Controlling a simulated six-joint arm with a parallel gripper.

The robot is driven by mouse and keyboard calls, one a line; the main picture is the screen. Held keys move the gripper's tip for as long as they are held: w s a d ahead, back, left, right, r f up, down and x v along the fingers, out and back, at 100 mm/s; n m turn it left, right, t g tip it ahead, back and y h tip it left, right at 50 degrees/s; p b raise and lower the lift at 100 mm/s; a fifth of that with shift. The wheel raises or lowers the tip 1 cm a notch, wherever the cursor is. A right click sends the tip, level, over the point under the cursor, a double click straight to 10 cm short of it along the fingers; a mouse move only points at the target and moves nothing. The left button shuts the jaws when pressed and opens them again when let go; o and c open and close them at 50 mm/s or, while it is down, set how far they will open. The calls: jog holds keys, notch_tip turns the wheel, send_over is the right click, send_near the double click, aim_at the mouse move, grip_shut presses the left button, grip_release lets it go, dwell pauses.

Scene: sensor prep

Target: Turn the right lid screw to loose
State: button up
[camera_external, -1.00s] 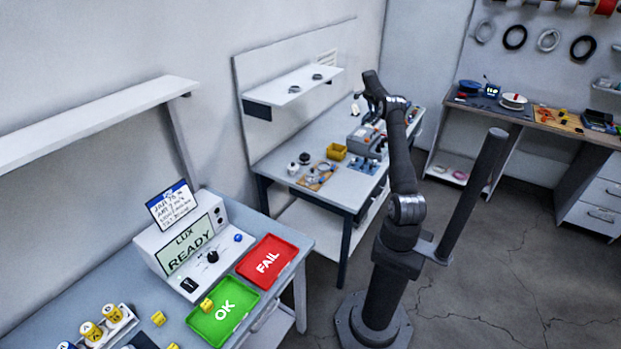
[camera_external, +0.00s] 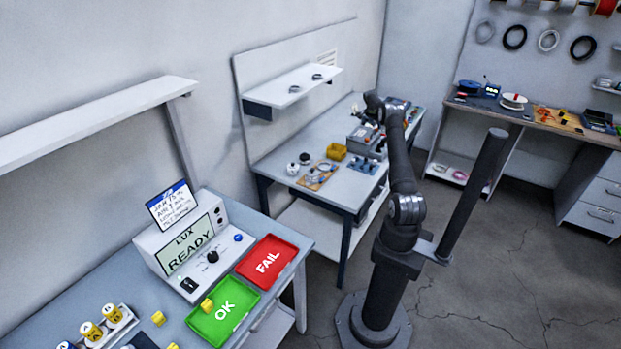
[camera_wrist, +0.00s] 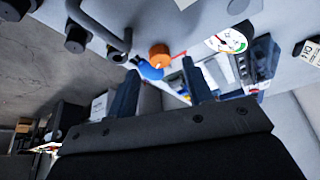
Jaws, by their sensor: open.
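A grey box (camera_external: 361,137) with small red parts stands on the middle bench in the external view. In the wrist view a grey surface, perhaps its lid, carries a black knob (camera_wrist: 76,38), a second black knob (camera_wrist: 14,8) and a dark handle (camera_wrist: 100,26). I cannot tell which part is the right lid screw. My gripper (camera_wrist: 160,66) is open, with nothing visible between its fingers. An orange knob (camera_wrist: 159,55) shows beyond the gap. In the external view my gripper is small and unclear, just above the box.
A round gauge (camera_wrist: 225,41) and a blue-grey device (camera_wrist: 258,66) are at the right of the wrist view. A shelf (camera_external: 292,90) hangs above the bench.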

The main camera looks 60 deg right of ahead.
aim_at(376, 130)
jog(key=shift+x, duration=1.45)
jog(key=shift+c, duration=0.5)
jog(key=c, duration=0.9)
